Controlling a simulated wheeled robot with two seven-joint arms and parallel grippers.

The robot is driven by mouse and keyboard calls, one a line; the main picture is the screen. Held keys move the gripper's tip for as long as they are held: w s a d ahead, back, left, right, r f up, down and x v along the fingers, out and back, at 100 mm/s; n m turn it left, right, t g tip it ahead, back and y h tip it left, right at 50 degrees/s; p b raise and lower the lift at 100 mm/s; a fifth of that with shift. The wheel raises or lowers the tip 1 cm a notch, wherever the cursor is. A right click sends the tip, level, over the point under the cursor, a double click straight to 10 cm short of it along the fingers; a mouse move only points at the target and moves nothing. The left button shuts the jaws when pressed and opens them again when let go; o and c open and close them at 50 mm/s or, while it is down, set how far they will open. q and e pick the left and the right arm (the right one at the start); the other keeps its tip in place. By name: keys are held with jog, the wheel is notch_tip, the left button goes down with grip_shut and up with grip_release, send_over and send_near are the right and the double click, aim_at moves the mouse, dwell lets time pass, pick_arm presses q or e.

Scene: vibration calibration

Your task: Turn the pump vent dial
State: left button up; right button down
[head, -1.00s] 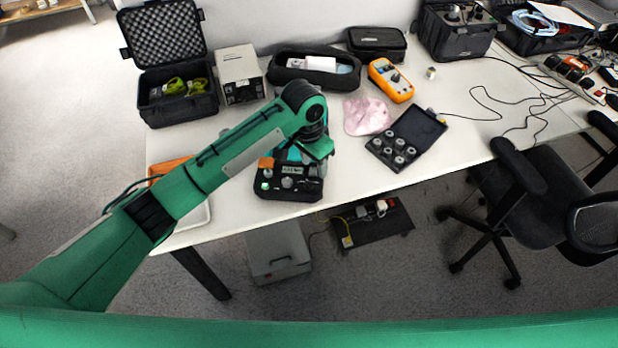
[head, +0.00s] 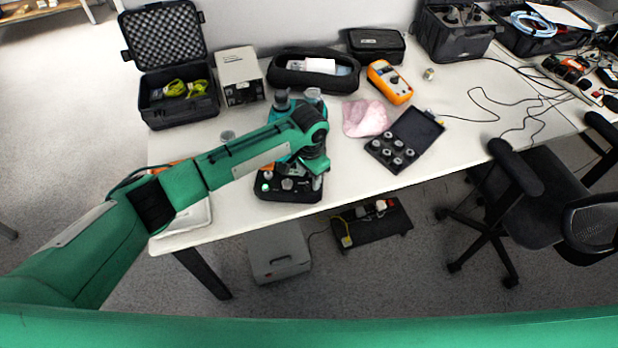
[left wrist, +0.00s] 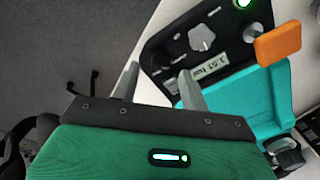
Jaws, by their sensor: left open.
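The pump has a black front panel (head: 290,194) and a teal body (left wrist: 236,97). It stands at the table's front edge in the head view, partly hidden by my left arm. In the left wrist view the panel carries a light grey pointer dial (left wrist: 202,38), a small display (left wrist: 208,66), a lit green button (left wrist: 241,3), an orange lever (left wrist: 278,43) and small black knobs. My left gripper (head: 318,181) is at the right end of the panel. In the left wrist view its two fingers (left wrist: 159,78) are apart and empty, short of the grey dial.
An open case of grey weights (head: 392,152), a pink cloth (head: 365,118) and an orange multimeter (head: 390,82) lie to the right. A grey box (head: 239,72), an open black case (head: 180,108) and a black pouch (head: 313,72) stand behind. A white tray (head: 186,226) sits at the left front.

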aim_at(309, 186)
pick_arm(q)
jog(key=shift+f, duration=1.3)
grip_shut()
